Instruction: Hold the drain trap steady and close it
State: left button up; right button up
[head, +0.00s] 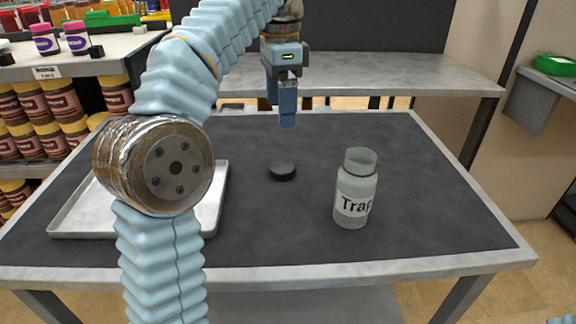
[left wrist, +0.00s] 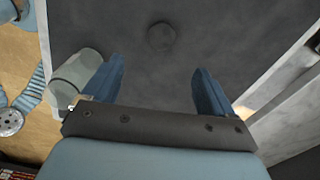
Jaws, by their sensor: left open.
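The drain trap is a clear, greyish bottle (head: 356,192) labelled "Trap". It stands upright with an open mouth on the dark table, right of centre in the head view; in the left wrist view the bottle (left wrist: 76,78) is partly behind a finger. A small round black cap (head: 282,172) lies flat on the table, left of the bottle and apart from it; it also shows in the left wrist view (left wrist: 161,37). My left gripper (head: 287,121) points down above the table, behind the cap. Its fingers (left wrist: 159,66) are apart and empty. My right gripper is out of view.
A light metal tray (head: 66,228) sits on the table's left side, partly hidden by my left arm. The table has a raised grey rim (head: 400,262). The surface around the cap and bottle is clear. Shelves of jars (head: 60,100) stand to the left.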

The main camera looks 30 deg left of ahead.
pick_arm(q)
send_over(281, 167)
notch_tip(281, 167, down, 8)
jog(key=shift+s+f, duration=0.1)
jog(key=shift+f, duration=0.25)
jog(key=shift+a+f, duration=0.1)
jog(key=shift+f, duration=2.5)
jog(key=c, duration=1.1)
jog(key=shift+r, duration=0.1)
